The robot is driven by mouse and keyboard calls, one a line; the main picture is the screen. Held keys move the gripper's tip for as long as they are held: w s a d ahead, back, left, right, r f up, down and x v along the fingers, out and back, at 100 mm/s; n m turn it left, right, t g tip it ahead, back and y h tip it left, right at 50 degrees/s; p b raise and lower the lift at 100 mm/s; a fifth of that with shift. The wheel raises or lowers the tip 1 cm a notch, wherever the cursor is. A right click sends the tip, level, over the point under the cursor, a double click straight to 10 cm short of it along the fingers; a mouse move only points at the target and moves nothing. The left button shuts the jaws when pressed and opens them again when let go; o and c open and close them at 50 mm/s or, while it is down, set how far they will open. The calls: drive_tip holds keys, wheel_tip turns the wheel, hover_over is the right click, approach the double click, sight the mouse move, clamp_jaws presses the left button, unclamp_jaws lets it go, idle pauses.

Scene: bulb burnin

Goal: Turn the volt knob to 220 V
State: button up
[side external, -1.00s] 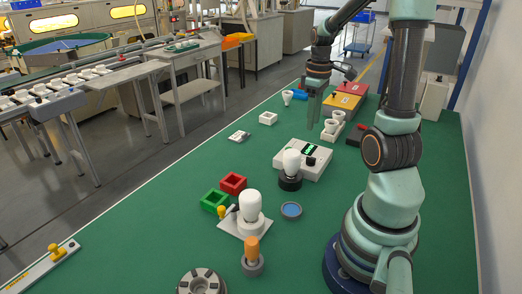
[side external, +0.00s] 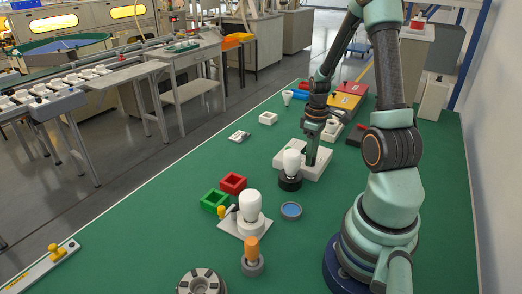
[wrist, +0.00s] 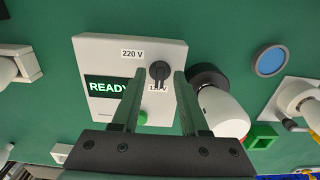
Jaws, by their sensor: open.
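The white tester box (side external: 318,172) stands on the green bench, partly hidden by my gripper in the side view. In the wrist view the box (wrist: 90,52) carries a green display reading "READY", partly covered by a finger. The black volt knob (wrist: 159,72) is beside it, between a "220 V" label (wrist: 132,54) and a second label (wrist: 157,87) partly hidden, seemingly 110 V. The knob's pointer direction is too small to tell. My gripper (wrist: 159,78) is open, its fingers on either side of the knob; it also shows over the box in the side view (side external: 312,160). Contact cannot be told.
A white bulb in a black socket (side external: 290,180) stands close beside the box. Another bulb on a white base (side external: 249,208), red (side external: 233,183) and green (side external: 214,201) trays, and a blue disc (side external: 291,211) are nearer. White cups stand behind my gripper.

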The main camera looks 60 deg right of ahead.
clamp_jaws()
